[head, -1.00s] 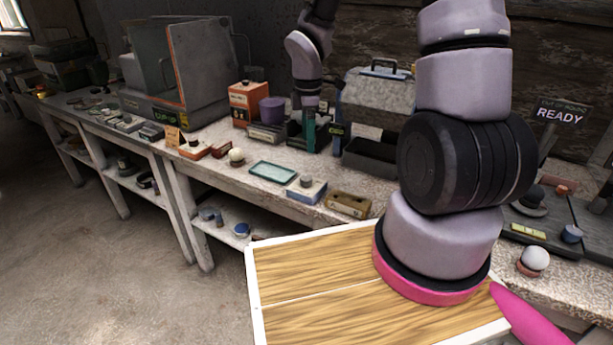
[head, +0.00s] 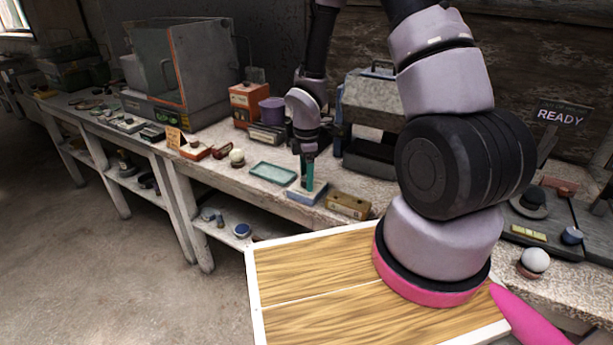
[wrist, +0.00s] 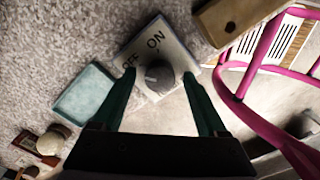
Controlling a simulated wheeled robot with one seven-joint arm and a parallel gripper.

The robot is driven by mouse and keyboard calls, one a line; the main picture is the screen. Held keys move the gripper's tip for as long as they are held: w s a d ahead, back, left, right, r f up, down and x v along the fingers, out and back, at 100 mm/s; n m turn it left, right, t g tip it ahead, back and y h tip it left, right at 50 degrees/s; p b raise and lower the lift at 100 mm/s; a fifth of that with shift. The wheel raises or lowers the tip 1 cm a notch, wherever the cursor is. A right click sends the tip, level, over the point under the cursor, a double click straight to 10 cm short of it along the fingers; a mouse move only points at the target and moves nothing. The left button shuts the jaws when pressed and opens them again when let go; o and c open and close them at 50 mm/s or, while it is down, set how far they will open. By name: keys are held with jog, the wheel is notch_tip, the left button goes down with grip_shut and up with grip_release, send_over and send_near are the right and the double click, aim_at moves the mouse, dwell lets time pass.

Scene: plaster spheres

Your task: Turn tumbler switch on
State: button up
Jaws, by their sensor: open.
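The tumbler switch is a pale plate with a dark grey round knob (wrist: 159,76) and the words OFF and ON, seen in the wrist view. A small light mark shows on the knob's left part; its exact setting is hard to tell. In the head view the switch is a blue and white box (head: 305,197) at the table's front edge. My gripper (head: 307,186) is over it, pointing down, and hides the knob there. In the wrist view my gripper (wrist: 161,84) is open, with one green finger on each side of the knob. Contact cannot be told.
A teal tray (head: 272,173) lies just left of the switch, and a tan block (head: 348,205) just right. A white ball on a base (head: 237,157) stands farther left. An orange box (head: 247,103) and a grey toolbox (head: 371,98) stand behind.

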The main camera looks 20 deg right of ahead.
grip_shut()
